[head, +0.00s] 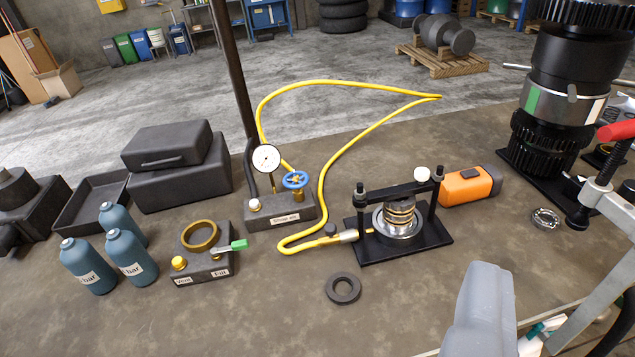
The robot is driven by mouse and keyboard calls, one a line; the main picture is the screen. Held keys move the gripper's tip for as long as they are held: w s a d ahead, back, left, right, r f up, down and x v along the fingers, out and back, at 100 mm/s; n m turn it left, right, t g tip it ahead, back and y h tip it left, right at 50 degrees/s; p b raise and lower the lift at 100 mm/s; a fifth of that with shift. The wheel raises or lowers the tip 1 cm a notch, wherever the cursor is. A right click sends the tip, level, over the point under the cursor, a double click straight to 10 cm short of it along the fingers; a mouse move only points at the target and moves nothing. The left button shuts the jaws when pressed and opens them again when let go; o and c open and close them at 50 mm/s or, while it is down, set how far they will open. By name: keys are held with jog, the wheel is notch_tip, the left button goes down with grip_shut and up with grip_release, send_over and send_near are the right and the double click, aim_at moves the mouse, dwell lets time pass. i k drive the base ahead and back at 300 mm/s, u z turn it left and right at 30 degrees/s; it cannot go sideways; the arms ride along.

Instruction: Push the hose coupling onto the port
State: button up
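A yellow hose (326,190) loops over the bench from the block with the gauge and blue handwheel (295,180). Its near end carries a metal hose coupling (349,236) lying at the left side of a black press fixture (425,242). The fixture holds a ringed metal drum (400,215) under a crossbar. The coupling points right, towards the small brass port (369,230) at the fixture's left. I cannot tell whether coupling and port touch or are apart. No gripper fingers can be made out; only a grey rounded part, likely of my arm, shows at the bottom right.
A valve block with green lever (206,265) and several blue bottles (90,268) stand left. A dark ring (343,288) lies in front of the fixture. An orange device (468,186) lies behind it. A red-handled metal tool (600,185) and tall gear stack (570,90) crowd the right.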

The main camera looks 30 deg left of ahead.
aim_at(331, 229)
jog(key=u, duration=0.25)
jog(key=i, duration=0.85)
jog(key=u, duration=0.45)
